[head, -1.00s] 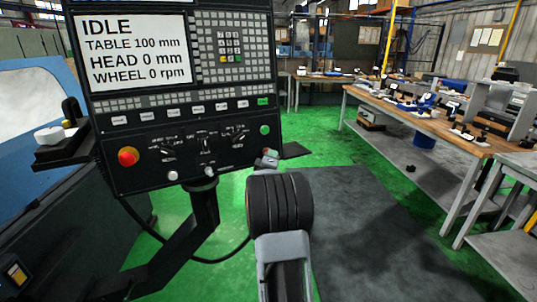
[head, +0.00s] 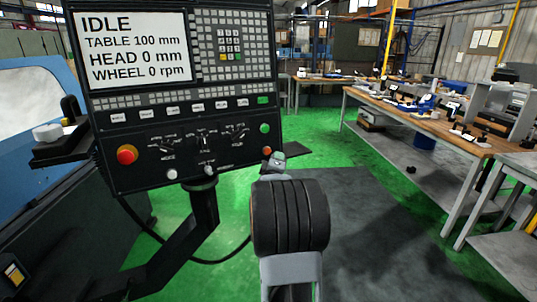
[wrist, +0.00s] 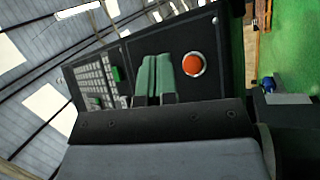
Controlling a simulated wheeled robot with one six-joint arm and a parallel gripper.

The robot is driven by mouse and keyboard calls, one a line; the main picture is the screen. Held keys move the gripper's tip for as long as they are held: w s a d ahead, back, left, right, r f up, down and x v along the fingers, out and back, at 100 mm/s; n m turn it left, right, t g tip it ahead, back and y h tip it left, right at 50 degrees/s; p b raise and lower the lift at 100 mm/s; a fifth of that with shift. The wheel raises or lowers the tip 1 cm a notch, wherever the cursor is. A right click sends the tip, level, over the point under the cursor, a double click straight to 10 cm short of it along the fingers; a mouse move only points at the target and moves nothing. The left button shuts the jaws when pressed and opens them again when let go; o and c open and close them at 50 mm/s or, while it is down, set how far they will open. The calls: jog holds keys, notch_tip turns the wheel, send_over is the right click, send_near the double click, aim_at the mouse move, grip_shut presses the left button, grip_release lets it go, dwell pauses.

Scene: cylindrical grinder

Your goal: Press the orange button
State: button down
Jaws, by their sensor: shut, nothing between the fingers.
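The orange button (head: 267,152) sits at the lower right of the black control panel, below a round green button (head: 264,128). In the wrist view the orange button (wrist: 193,63) is round with a pale ring, just right of my fingertips. My gripper (head: 277,157) is shut and empty, in front of the panel's lower right corner, its tip just right of and slightly below the button in the head view. The two green fingers (wrist: 156,58) lie side by side in the wrist view and hide part of the panel. I cannot tell whether they touch the panel.
The panel also carries a large red button (head: 126,155), knobs and a keypad (head: 231,45). Its screen (head: 137,48) reads IDLE. A wooden workbench (head: 440,115) with tools stands at right. Green floor (head: 320,130) is open behind the panel.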

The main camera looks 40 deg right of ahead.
jog(key=shift+s+a+r, duration=0.1)
jog(key=shift+s+a, duration=0.1)
jog(key=shift+s, duration=0.4)
jog(key=shift+w, duration=0.1)
dwell(0.5)
jog(key=w+a+f+m+g+y, duration=0.15)
jog(key=a+f+m+y, duration=0.3)
jog(key=f+y, duration=0.5)
jog(key=s+a+f+m+g+y+p, duration=0.1)
jog(key=s+a+f+m+g+y, duration=0.2)
jog(key=a, duration=0.8)
jog(key=s+a+r+n+g+y+p, duration=0.1)
jog(key=s+a+r+n+y+p, duration=0.1)
jog(key=s+a, duration=0.4)
jog(key=s+a+r+n+g+y+p, duration=0.2)
jog(key=s+a, duration=0.5)
jog(key=a, duration=1)
notch_tip(320, 180, up, 3)
jog(key=shift+s+a+f+y+p, duration=0.2)
jog(key=shift+y+p, duration=0.25)
jog(key=shift+p, duration=0.15)
